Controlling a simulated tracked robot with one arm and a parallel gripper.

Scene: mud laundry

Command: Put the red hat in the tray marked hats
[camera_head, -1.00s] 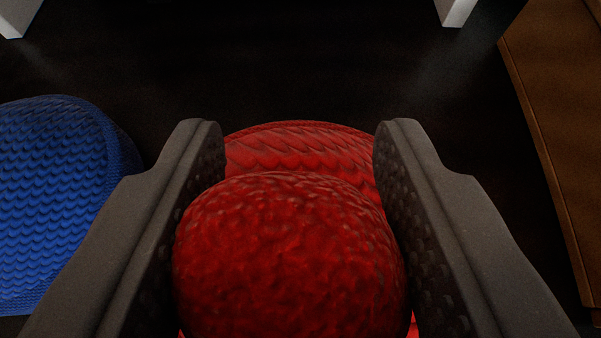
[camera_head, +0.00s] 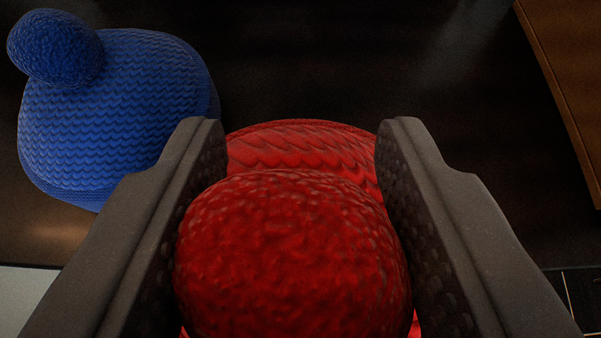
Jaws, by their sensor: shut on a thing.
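The red hat (camera_head: 295,250) is a knitted hat with a large round pompom, which fills the lower middle of the view. My gripper (camera_head: 302,145) has one finger on each side of the hat and is shut on it. The pompom is nearest the camera and the ribbed knit body shows beyond it. The pompom hides most of the body. The tray marked hats cannot be made out in this view.
A blue hat (camera_head: 110,110) with a pompom lies on the dark surface (camera_head: 330,60) at left, beside my left finger. A brown edged panel (camera_head: 575,70) is at upper right. A pale surface (camera_head: 25,295) shows at lower left, and dark tiles with light lines (camera_head: 580,295) at lower right.

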